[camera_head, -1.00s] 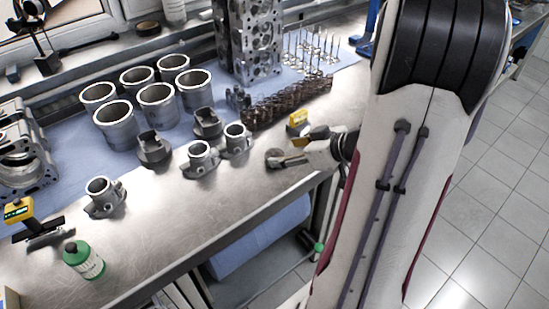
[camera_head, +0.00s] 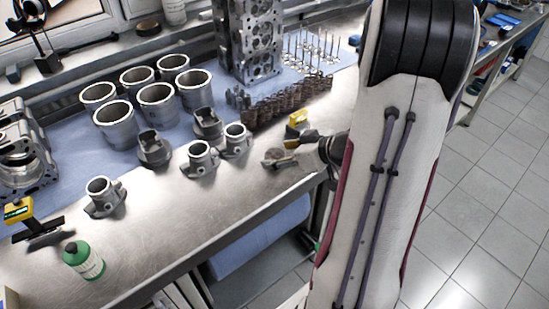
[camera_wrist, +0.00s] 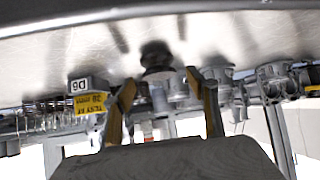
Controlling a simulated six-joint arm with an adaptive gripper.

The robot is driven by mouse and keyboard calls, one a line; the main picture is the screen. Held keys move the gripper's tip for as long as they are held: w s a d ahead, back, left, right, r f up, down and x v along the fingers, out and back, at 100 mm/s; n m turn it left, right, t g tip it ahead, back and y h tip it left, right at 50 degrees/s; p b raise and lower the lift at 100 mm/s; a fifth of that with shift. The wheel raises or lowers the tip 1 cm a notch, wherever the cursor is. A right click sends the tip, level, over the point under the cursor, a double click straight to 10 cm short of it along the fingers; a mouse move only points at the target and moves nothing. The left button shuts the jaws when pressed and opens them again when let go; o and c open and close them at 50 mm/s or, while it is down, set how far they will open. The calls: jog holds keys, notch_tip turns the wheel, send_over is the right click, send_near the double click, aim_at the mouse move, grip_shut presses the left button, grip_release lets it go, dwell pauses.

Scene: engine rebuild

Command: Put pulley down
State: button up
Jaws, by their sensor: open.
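The pulley (camera_head: 273,156) is a small round brownish-grey part on the bare metal bench top, near the front edge. In the wrist view, where the bench appears upside down, a dark round part (camera_wrist: 156,54) that looks like the pulley stands on the bench just beyond the fingertips. My gripper (camera_head: 294,152) is at the right of the pulley in the head view, low over the bench. In the wrist view my gripper (camera_wrist: 162,80) is open, its two fingers spread with nothing held between them. Whether a finger still touches the pulley cannot be told.
A yellow measuring device (camera_head: 297,118) stands close behind my gripper; its label shows in the wrist view (camera_wrist: 90,102). Grey flanged housings (camera_head: 201,157), cylinder sleeves (camera_head: 157,106) and springs (camera_head: 290,100) stand behind and left.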

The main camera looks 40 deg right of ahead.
aim_at(275, 155)
jog(key=shift+x, duration=1.55)
jog(key=c, duration=1.6)
jog(key=shift+r, duration=0.15)
jog(key=shift+r, duration=4.8)
